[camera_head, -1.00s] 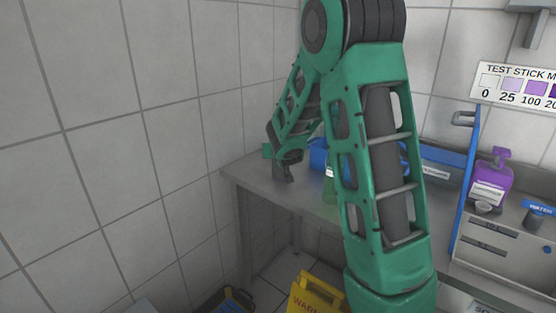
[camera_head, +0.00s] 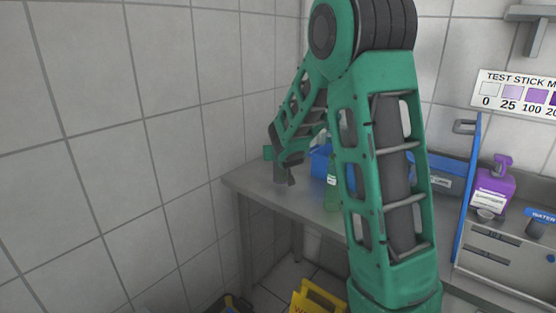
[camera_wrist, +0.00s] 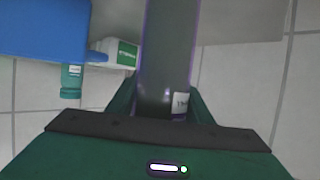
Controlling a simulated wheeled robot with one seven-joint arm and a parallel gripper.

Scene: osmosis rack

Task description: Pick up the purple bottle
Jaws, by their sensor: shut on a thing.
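My gripper (camera_wrist: 162,108) is shut on a dark grey bottle with purple-tinted edges (camera_wrist: 168,50) in the wrist view. The bottle runs up through the picture between the jaws, and a white label shows at its lower right. In the head view my gripper (camera_head: 284,160) is at the left end of the steel bench, and little of the held bottle shows there. A bright purple bottle with a white label (camera_head: 492,190) stands at the right in the head view, well apart from my gripper.
A steel bench (camera_head: 255,183) runs along the wall. A blue bin (camera_head: 320,158) and a green bottle (camera_head: 332,188) stand near my gripper. The wrist view shows a white bottle with a green label (camera_wrist: 120,52) and a teal bottle (camera_wrist: 71,80). A yellow warning sign (camera_head: 318,300) is below.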

